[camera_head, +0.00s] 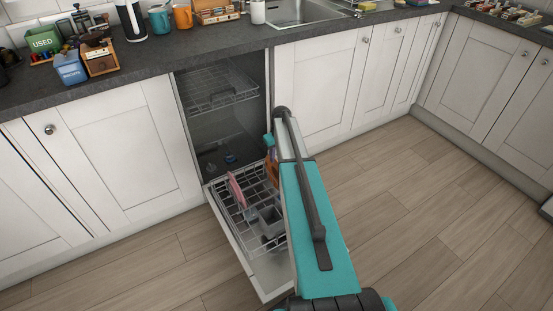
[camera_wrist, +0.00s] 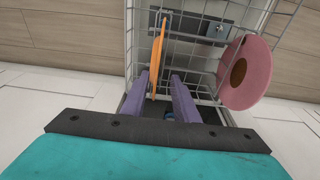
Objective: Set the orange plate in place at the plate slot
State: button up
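The orange plate (camera_wrist: 157,60) shows nearly edge-on in the wrist view, upright at the lower dishwasher rack (camera_wrist: 200,62). My gripper (camera_wrist: 161,76) has two purple fingers, spread apart. The near part of the plate lies between them, closer to the left finger, with a clear gap to the right finger. In the head view the orange plate (camera_head: 271,170) is mostly hidden behind my arm, and my fingers are hidden too. I cannot single out the plate slot or tell whether the plate is seated in it.
A pink plate (camera_wrist: 256,72) stands in the rack to the right in the wrist view; the head view also shows it (camera_head: 237,190). A grey cutlery basket (camera_head: 271,219) sits in the pulled-out rack. The open dishwasher door (camera_head: 268,278) lies below.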

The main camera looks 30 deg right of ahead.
notch_tip(320, 180, up, 11)
jog(key=s, duration=0.1)
jog(key=shift+s+p, duration=0.3)
jog(key=shift+p, duration=0.1)
jog(key=shift+a+r, duration=0.1)
jog(key=shift+a, duration=0.05)
dwell(0.8)
